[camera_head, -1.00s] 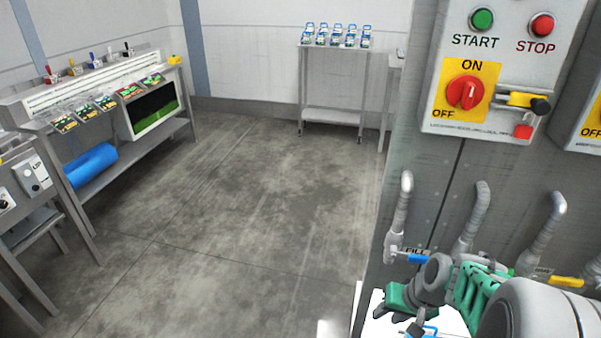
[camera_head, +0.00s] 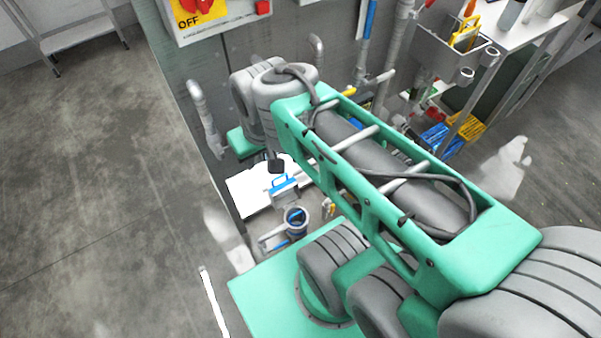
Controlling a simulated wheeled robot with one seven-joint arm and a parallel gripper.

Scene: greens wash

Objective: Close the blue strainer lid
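A small round container with a blue rim (camera_head: 296,218) stands low beside my base, and a blue bar shows across its opening. It may be the blue strainer, but it is too small to tell, and I cannot make out how its lid stands. Just behind it is a small grey piece with a blue handle (camera_head: 284,189), close below my wrist. My gripper (camera_head: 276,165) shows only as a small dark part under the grey wrist, above a white surface. Its fingers are too small and partly hidden to show whether they are open or shut.
Blue and yellow crates (camera_head: 442,139) lie to the right, below a tool holder (camera_head: 456,58). Open concrete floor (camera_head: 100,190) lies to the left.

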